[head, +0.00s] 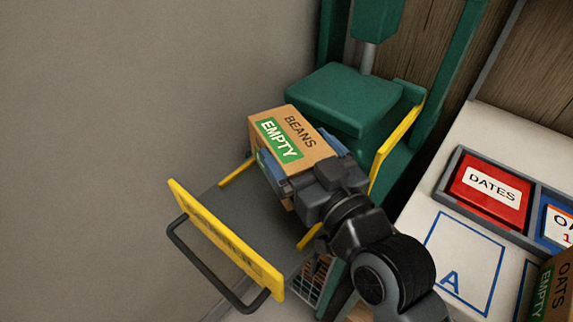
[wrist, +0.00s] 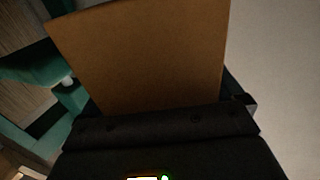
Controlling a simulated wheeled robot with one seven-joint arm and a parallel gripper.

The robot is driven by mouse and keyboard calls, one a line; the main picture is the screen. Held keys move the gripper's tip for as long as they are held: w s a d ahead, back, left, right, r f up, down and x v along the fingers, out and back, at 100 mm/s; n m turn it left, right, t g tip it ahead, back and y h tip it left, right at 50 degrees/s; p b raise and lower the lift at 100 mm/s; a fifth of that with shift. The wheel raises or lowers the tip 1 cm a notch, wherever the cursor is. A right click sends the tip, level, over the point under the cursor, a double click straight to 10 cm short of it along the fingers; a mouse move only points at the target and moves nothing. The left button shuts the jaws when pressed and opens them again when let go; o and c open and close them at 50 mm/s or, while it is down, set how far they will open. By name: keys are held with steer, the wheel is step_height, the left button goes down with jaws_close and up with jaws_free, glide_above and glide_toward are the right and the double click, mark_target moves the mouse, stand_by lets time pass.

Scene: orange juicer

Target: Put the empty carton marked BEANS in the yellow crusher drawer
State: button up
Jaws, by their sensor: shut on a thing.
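The cardboard carton (head: 300,124) marked BEANS, with a green EMPTY label, is held in my gripper (head: 284,170). My gripper is shut on it. In the head view the carton appears over the back part of the yellow-fronted crusher drawer (head: 225,245), which is pulled out. Whether the carton touches the drawer floor cannot be told. In the wrist view the plain brown carton side (wrist: 145,60) fills the middle, and the fingertips are hidden. The green crusher (head: 345,98) stands just behind the carton, with its press block above the drawer's back end.
At right, a white counter (head: 455,185) holds a tray with a red DATES box (head: 490,187) and a blue box. A blue outlined square marked A (head: 462,262) is empty. An OATS carton (head: 555,285) stands at the lower right. A grey wall is at left.

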mark_target(287, 172)
steer(key=shift+w+a+f, duration=0.25)
steer(key=shift+a+f, duration=0.15)
steer(key=shift+a, duration=0.1)
steer(key=shift+w+a+f, duration=0.2)
steer(key=shift+a+f, duration=0.15)
steer(key=shift+a, duration=0.15)
steer(key=shift+f, duration=1.9)
steer(key=shift+f, duration=0.1)
